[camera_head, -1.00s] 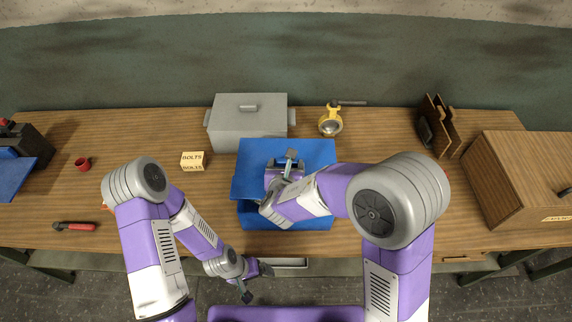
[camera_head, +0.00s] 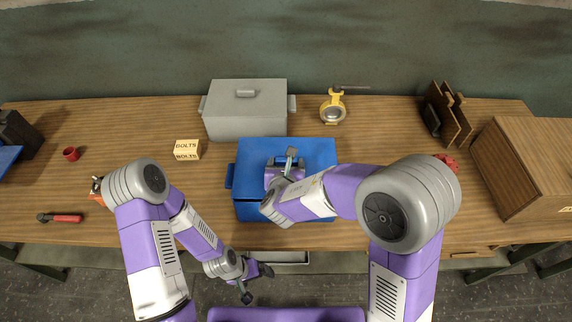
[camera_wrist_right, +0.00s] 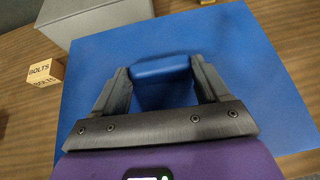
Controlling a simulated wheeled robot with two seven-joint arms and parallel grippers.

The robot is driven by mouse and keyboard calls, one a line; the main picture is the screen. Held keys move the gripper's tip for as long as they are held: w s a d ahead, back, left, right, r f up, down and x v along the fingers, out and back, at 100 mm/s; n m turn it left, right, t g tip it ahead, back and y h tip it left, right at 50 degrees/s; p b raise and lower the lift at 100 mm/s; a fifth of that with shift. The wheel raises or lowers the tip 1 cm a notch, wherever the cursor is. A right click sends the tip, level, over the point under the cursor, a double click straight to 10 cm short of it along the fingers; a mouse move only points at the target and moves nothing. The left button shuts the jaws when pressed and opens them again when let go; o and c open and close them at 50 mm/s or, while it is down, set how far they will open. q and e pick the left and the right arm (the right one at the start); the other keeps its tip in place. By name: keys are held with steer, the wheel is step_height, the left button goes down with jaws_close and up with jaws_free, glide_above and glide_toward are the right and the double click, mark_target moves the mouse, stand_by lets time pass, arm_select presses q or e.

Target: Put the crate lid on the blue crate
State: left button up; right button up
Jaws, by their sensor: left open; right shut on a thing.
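The blue crate lid (camera_head: 250,160) lies flat over the blue crate (camera_head: 250,211), its edges about in line with the crate's walls. I cannot tell whether it rests fully on the rim. My right gripper (camera_head: 287,161) is shut on the lid's handle; in the right wrist view both fingers are around the blue handle (camera_wrist_right: 160,70), with the flat lid (camera_wrist_right: 100,80) beneath. The crate's front wall and left side handle show; its inside is hidden. My left gripper (camera_head: 257,284) is open and empty, in front of the table's edge.
A grey lidded box (camera_head: 245,115) stands close behind the crate. A BOLTS block (camera_head: 187,149) is to the left, a yellow valve (camera_head: 333,110) behind right. A wooden cabinet (camera_head: 525,165) stands far right. The table (camera_head: 120,130) has free room at left.

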steer(key=shift+f+b, duration=0.45)
steer(key=shift+b, duration=0.2)
stand_by(0.6)
steer(key=o, duration=1.2)
steer(key=shift+s, duration=0.15)
steer(key=v, duration=0.7)
steer(key=shift+s+r+p, duration=0.15)
steer(key=shift+p, duration=0.25)
